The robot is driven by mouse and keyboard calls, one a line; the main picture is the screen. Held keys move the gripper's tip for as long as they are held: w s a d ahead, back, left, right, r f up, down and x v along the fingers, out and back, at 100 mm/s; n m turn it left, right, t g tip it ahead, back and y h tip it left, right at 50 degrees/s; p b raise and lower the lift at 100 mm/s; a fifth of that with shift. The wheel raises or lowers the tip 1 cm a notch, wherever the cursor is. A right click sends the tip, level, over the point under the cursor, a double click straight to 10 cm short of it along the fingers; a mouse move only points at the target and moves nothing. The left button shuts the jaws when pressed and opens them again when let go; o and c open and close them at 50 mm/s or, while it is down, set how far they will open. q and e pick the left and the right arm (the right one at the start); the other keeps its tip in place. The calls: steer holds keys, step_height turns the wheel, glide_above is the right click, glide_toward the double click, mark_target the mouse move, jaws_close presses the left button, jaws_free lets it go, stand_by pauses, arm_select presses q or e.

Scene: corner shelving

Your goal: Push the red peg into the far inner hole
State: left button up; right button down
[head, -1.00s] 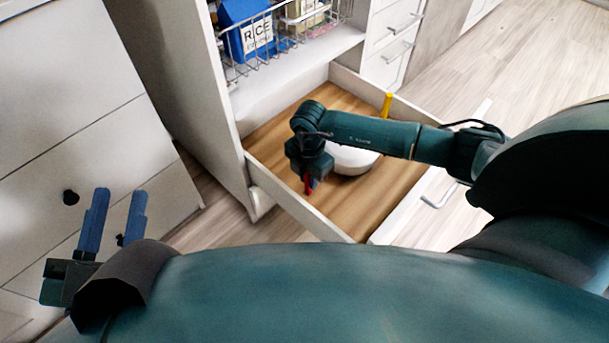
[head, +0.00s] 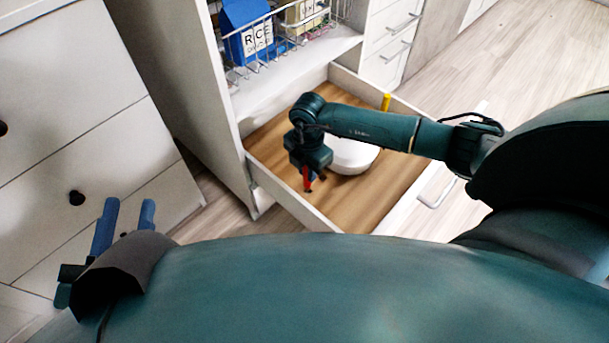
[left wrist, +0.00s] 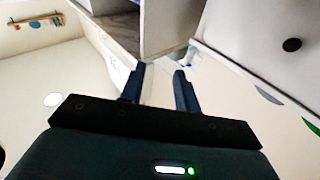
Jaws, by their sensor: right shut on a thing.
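The red peg (head: 307,178) is partly visible beneath my right gripper (head: 311,180), low over the wooden floor of the open drawer (head: 352,207). My right gripper is shut on it, and the jaws hide part of it. A small dark spot shows at the peg's lower end; I cannot tell whether it is a hole or whether the peg is inside it. A yellow peg (head: 386,102) stands upright near the drawer's far right side. My left gripper (head: 130,205) is open and empty, well left of the drawer; its fingers show apart in the left wrist view (left wrist: 158,82).
A white rounded object (head: 353,156) sits in the drawer right behind my right gripper. The drawer's walls surround the work area. Above stand a wire basket (head: 265,62) and a blue rice box (head: 246,28). A white cabinet (head: 70,130) fills the left.

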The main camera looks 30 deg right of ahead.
arm_select(q)
steer(key=shift+a+r+m+p, duration=0.1)
steer(key=shift+a+m+p, duration=0.2)
steer(key=shift+p, duration=0.8)
arm_select(e)
steer(key=w+d+r, duration=0.1)
steer(key=d+r, duration=0.4)
steer(key=r, duration=0.1)
steer(key=shift+w+d+r, duration=0.2)
steer(key=shift+w+d, duration=0.15)
steer(key=shift+d, duration=0.05)
arm_select(q)
steer(key=b, duration=0.3)
steer(key=shift+d+r+n, duration=0.1)
steer(key=shift+d+n, duration=0.25)
steer(key=shift+n, duration=0.05)
arm_select(e)
steer(key=shift+n, duration=0.3)
step_height(320, 180, down, 6)
steer(key=shift+r, duration=0.1)
arm_select(q)
steer(key=shift+r+p, duration=0.45)
steer(key=shift+p, duration=0.15)
